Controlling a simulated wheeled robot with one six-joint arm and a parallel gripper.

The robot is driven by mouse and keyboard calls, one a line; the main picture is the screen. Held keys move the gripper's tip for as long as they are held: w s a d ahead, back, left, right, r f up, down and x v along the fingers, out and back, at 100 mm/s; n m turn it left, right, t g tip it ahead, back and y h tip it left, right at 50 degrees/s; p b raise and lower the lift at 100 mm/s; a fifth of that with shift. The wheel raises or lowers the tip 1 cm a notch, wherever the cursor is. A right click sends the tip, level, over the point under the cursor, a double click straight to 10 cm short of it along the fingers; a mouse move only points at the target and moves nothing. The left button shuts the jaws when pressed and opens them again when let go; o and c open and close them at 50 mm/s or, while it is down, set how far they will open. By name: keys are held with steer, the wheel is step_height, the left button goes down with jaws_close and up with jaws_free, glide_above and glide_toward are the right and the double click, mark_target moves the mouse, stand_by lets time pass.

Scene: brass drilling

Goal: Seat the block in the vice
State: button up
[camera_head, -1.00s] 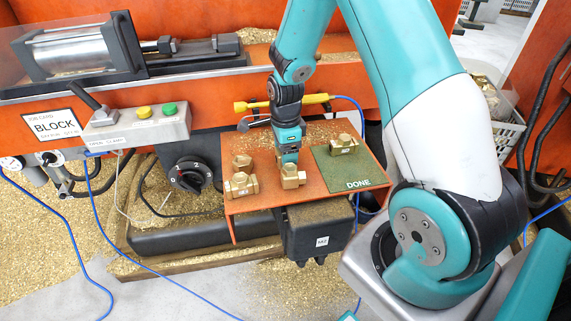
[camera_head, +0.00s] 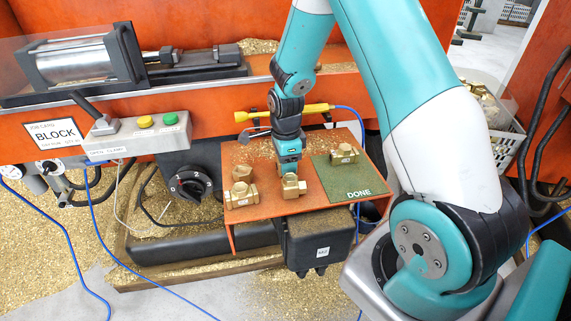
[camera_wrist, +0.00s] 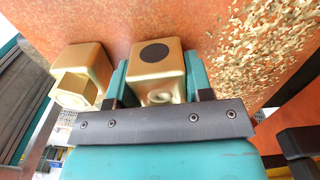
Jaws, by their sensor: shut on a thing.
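A brass block (camera_wrist: 158,62) with a dark round spot and a small boss shows in the wrist view. It sits between the two fingers of my gripper (camera_wrist: 158,84), which is shut on it. In the head view my gripper (camera_head: 289,170) points down at this block (camera_head: 293,187) near the front of an orange table (camera_head: 266,206). I cannot tell whether the block touches the table. The vice seems to be the clamp with a metal cylinder (camera_head: 75,60) and a dark jaw (camera_head: 217,62) at upper left.
More brass pieces (camera_head: 240,194) stand just left of my gripper, one close by in the wrist view (camera_wrist: 85,72). Another lies on the green DONE mat (camera_head: 344,153). A yellow-handled tool (camera_head: 285,112) lies behind. A button box (camera_head: 137,135) stands left. Brass chips are scattered around.

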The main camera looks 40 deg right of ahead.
steer(key=shift+r+p, duration=2.4)
steer(key=shift+r, duration=0.75)
